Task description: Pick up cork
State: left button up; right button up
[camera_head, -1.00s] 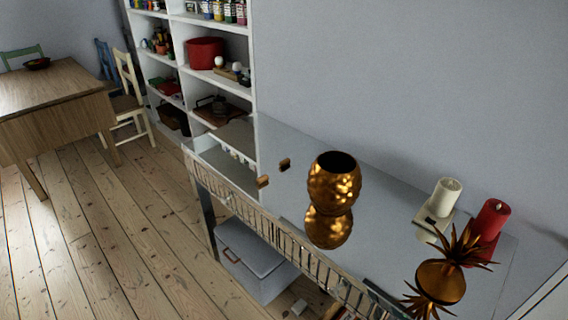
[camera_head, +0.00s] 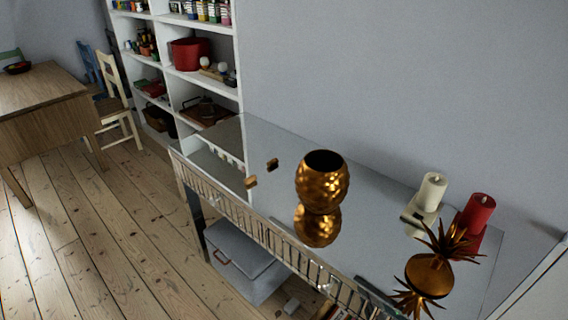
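A small brown piece that looks like the cork (camera_head: 272,164) is at the far left part of the glossy, mirror-like console top (camera_head: 385,240). A second small brown piece (camera_head: 251,182) shows just left of and below it, near the front edge. I cannot tell whether that is another object or a reflection. Both are apart from the gold vase to their right. Neither of my grippers is in view.
A dimpled gold vase (camera_head: 322,182) stands mid-console. A white candle (camera_head: 432,191), a red candle (camera_head: 478,211) and a gold pineapple-like ornament (camera_head: 430,274) are to the right. A white shelf (camera_head: 204,72) stands behind left. Floorboards (camera_head: 110,235) at left are open.

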aim_at(271, 162)
jog(key=i+j+z, duration=0.1)
jog(key=z, duration=0.3)
jog(key=j+z, duration=0.25)
jog(key=z, duration=0.2)
jog(key=i+j+z, duration=0.1)
jog(key=z, duration=0.3)
jog(key=j+z, duration=0.3)
jog(key=z, duration=0.15)
